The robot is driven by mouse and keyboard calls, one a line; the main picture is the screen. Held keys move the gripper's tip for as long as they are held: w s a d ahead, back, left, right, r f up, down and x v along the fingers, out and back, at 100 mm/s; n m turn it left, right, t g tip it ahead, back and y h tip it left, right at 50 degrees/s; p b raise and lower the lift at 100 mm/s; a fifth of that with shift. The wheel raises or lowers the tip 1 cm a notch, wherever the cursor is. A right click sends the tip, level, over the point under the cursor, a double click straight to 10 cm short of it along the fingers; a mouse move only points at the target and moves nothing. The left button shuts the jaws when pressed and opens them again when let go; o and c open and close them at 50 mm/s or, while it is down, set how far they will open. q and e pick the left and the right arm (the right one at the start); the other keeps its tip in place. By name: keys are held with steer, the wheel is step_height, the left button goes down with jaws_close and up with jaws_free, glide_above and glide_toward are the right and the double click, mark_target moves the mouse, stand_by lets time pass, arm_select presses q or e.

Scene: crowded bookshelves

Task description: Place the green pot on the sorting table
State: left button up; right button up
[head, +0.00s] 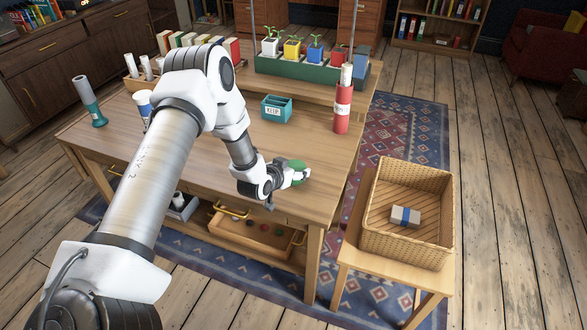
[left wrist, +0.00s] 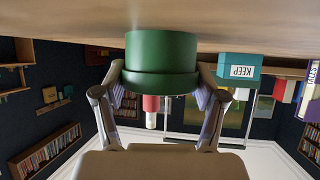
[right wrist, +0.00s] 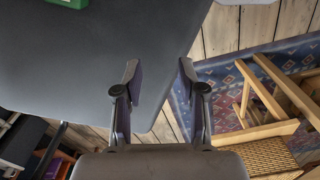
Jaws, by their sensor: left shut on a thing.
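The green pot (head: 297,165) is between the fingers of my left gripper (head: 292,177), near the right front part of the wooden sorting table (head: 215,150). In the left wrist view the green pot (left wrist: 162,52) appears upside down, with a finger on each side. The tabletop is close to its base; I cannot tell whether they touch. The gripper hides part of the pot in the head view. My right gripper (right wrist: 158,78) shows only in the right wrist view; its fingers are apart with nothing between them.
A teal KEEP bin (head: 277,110) and a red cylinder (head: 342,108) stand beyond the pot. A green planter (head: 300,69) holds several small potted plants at the back. A wicker basket (head: 372,240) with a small box (head: 406,216) stands at the right. Bare tabletop surrounds the pot.

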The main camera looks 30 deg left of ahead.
arm_select(q)
steer(key=shift+f, duration=0.1)
steer(key=o, duration=1.1)
